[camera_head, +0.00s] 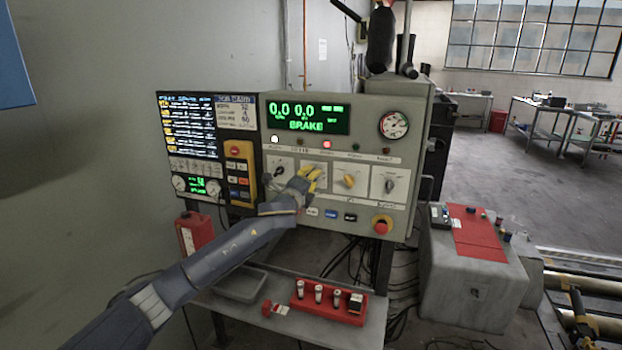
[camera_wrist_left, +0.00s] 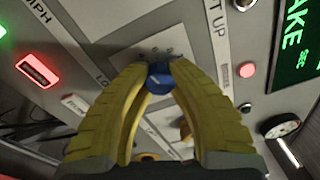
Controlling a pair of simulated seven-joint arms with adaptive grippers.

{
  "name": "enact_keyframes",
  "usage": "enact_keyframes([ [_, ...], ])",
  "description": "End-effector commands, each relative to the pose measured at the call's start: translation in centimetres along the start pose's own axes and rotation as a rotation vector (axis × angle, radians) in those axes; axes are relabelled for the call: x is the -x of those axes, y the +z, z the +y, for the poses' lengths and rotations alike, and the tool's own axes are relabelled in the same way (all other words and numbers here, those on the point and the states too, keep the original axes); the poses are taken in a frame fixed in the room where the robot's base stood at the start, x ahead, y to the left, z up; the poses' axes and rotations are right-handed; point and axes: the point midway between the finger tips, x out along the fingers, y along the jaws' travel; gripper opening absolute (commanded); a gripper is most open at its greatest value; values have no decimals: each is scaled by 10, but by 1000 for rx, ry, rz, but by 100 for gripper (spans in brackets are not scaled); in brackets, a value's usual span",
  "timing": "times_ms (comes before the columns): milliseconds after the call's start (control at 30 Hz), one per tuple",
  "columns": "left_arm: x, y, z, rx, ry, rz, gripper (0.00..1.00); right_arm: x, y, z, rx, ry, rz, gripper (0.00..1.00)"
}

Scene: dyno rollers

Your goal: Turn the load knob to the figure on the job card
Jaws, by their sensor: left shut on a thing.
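The grey control panel (camera_head: 350,213) carries a row of knobs on white plates. My left gripper (camera_head: 306,177), with yellow fingers, is at the second plate from the left and hides its knob in the head view. In the left wrist view my left gripper (camera_wrist_left: 159,70) is shut on a blue knob (camera_wrist_left: 158,82), one fingertip on each side; a partly hidden label beside it starts with "LO". The job card (camera_head: 236,112) is left of the green display; its small figures are hard to read. My right gripper is not in view.
The green display (camera_head: 307,115) reads 0.0, 0.0 and BRAKE. A yellow knob (camera_head: 349,181) and a grey knob (camera_head: 389,186) are right of my gripper. A red emergency button (camera_head: 381,225) is lower right. A red rack (camera_head: 328,301) stands on the shelf below.

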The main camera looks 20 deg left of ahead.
Motion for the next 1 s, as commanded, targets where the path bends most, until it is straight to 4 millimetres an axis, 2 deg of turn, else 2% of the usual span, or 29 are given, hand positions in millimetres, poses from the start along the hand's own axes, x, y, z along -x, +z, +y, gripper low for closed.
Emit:
enact_keyframes([
  [33, 1, -7, 3, 4, 4, 11, 0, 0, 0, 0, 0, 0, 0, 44],
  [300, 1, -8, 3, 4, 4, 12, 0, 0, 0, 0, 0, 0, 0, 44],
  [333, 1, -8, 3, 4, 4, 12, 23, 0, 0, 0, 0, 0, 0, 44],
  [600, 0, -4, 2, 2, 2, 7, 53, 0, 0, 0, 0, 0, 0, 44],
  [867, 1, -2, 1, 1, 1, 4, 53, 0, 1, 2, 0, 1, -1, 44],
  [1000, 8, -2, 1, 1, 1, 4, 53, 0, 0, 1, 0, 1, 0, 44],
])
